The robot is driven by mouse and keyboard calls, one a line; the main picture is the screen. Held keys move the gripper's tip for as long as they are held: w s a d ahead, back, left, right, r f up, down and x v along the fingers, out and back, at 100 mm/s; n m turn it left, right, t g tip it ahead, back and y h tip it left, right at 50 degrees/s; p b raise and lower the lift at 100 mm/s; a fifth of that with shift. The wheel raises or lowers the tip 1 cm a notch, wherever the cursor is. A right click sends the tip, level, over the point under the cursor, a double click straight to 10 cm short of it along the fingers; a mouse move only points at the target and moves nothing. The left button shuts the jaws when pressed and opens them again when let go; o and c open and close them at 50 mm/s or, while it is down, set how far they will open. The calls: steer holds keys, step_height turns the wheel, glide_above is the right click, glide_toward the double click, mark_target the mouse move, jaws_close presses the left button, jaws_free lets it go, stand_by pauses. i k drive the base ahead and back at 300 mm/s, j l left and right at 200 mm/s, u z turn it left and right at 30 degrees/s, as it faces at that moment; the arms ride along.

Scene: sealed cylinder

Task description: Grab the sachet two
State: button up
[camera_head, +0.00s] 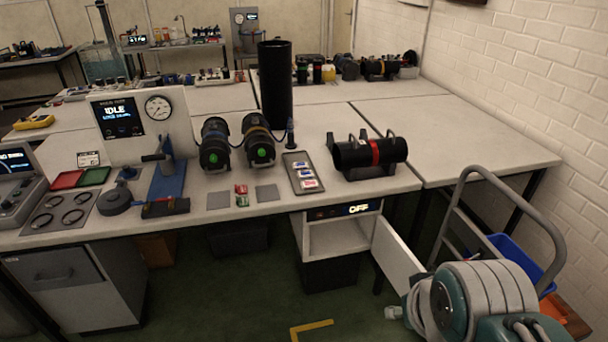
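A narrow grey tray (292,160) lies on the near workbench, right of the middle. Small white packets lie in it in a row. The far packet (302,165) and the middle packet (305,174) have blue marks, and the near packet (309,184) has red. They look like sachets, but any numbers are too small to read, so I cannot tell which is sachet two. Two small red and green pieces (241,195) lie on the bench left of the tray. My gripper is not in view.
A black cylinder with a red band (375,153) lies right of the tray. Two black cylinders with green ends (260,150) and a tall black tube (275,85) stand left and behind. Below, a cabinet door (396,258) hangs open.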

mark_target(308, 185)
steer(key=i+j, duration=0.1)
steer(key=i, duration=0.5)
steer(key=i+z, duration=0.1)
steer(key=i, duration=0.55)
steer(key=i+j, duration=0.2)
steer(key=i, duration=0.4)
